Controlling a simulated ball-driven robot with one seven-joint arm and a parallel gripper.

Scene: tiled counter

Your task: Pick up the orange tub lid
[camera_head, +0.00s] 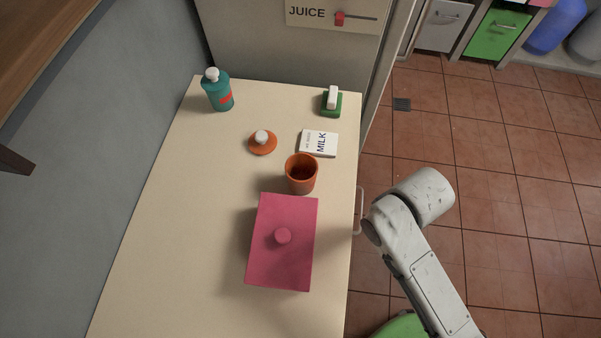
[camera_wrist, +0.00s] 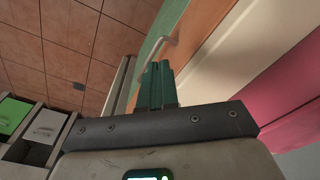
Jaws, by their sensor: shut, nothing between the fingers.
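The orange tub lid (camera_head: 262,147) is a round orange disc with a white knob. It lies flat on the cream counter, left of the milk card and up-left of the orange tub (camera_head: 301,178), which stands upright, open at the top and dark inside. My gripper (camera_wrist: 157,72) shows in the wrist view with its green fingers together and nothing held. It is beside the counter's front, near a metal handle, and away from the lid. In the head view my arm is right of the counter, over the floor, and the fingers cannot be made out. The lid is not in the wrist view.
A pink box (camera_head: 290,265) with a knob stands nearest on the counter (camera_head: 180,240); it also shows in the wrist view (camera_wrist: 285,105). The counter's left is clear.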

